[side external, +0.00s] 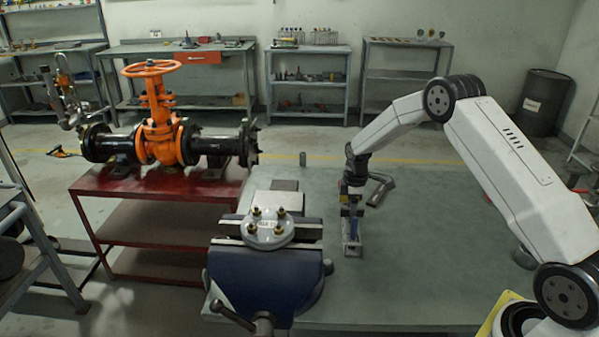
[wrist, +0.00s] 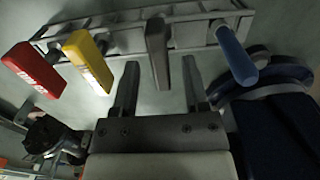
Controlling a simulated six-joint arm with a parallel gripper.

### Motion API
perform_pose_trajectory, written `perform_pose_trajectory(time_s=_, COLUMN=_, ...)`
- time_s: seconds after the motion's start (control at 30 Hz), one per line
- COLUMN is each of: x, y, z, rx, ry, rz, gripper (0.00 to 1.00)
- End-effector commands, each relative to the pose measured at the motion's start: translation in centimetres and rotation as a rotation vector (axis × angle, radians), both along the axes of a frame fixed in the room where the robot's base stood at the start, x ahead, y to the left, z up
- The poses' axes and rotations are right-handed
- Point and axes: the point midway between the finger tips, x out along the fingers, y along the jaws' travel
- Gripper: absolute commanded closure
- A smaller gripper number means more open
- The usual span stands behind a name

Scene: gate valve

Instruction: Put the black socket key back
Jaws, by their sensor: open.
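A metal tool rack (wrist: 200,35) runs across the top of the wrist view and holds a row of handled tools. The black socket key (wrist: 157,45), with a dark grey handle, sits in the row between the yellow and blue handles. My gripper (wrist: 159,66) is open, its two fingers on either side of the dark handle with gaps showing. I cannot tell how deep the key sits in the rack. In the side view, my gripper (side external: 352,207) points down just above the small rack (side external: 352,248), and the key cannot be made out there.
Red (wrist: 33,70), yellow (wrist: 88,62) and blue (wrist: 237,55) handles stand close by in the rack. A blue vise (side external: 265,275) holding a round grey cover (side external: 268,233) is left of the rack. The bench's front right (side external: 430,290) is clear.

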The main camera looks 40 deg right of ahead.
Motion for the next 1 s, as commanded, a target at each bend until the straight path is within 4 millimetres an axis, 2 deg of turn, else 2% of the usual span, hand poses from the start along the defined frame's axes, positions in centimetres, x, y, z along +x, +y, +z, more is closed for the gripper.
perform_pose_trajectory(time_s=0.27, x=0.0, y=0.0, z=3.0, rx=-0.001, ry=-0.002, rz=0.000, gripper=0.42)
perform_pose_trajectory(time_s=0.7, x=0.1, y=0.0, z=9.9, rx=-0.001, ry=-0.002, rz=0.000, gripper=0.42)
perform_pose_trajectory(time_s=1.0, x=0.0, y=0.0, z=11.7, rx=0.000, ry=0.000, rz=0.000, gripper=0.42)
